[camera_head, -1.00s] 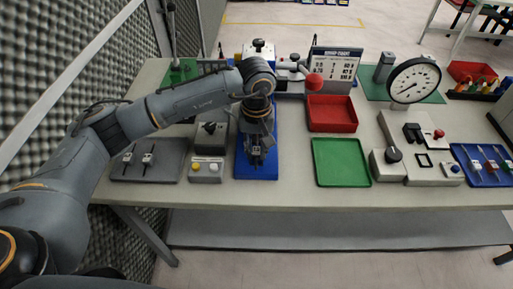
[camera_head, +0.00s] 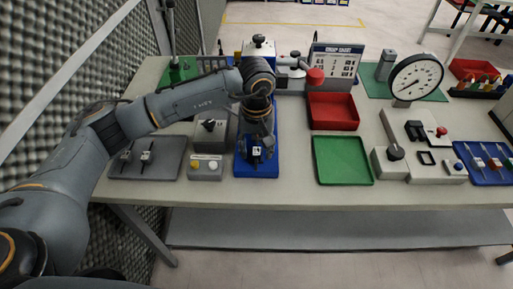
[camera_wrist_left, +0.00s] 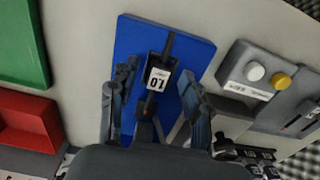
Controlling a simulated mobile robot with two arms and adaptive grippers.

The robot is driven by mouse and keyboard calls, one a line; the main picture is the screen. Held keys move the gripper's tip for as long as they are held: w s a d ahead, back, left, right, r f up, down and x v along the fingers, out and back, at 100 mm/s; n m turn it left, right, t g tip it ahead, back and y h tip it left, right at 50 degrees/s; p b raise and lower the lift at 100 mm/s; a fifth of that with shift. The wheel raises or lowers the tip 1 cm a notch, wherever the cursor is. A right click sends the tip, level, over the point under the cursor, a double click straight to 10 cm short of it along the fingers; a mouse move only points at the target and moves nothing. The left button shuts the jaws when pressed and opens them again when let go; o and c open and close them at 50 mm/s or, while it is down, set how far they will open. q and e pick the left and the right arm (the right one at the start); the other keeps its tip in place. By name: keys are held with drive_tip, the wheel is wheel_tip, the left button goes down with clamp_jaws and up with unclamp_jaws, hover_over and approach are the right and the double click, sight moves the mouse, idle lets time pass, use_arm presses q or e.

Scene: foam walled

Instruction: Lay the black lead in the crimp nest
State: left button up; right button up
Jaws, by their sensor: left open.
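A black lead (camera_head: 256,153) with a white tag lies on the blue tray (camera_head: 271,168). The fingers and wrist hide part of the lead. I cannot tell for sure which fixture is the crimp nest. My right gripper is not in view.
Two tagged leads lie on a grey mat (camera_head: 172,164). A button box (camera_head: 206,174) stands left of the blue tray. A green tray (camera_head: 342,160), a red bin (camera_head: 333,111) and a dial gauge (camera_head: 416,77) are to the right. A red-knobbed device (camera_head: 315,77) stands behind.

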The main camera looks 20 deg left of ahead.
use_arm(q)
wheel_tip(320, 180, up, 12)
idle(0.6)
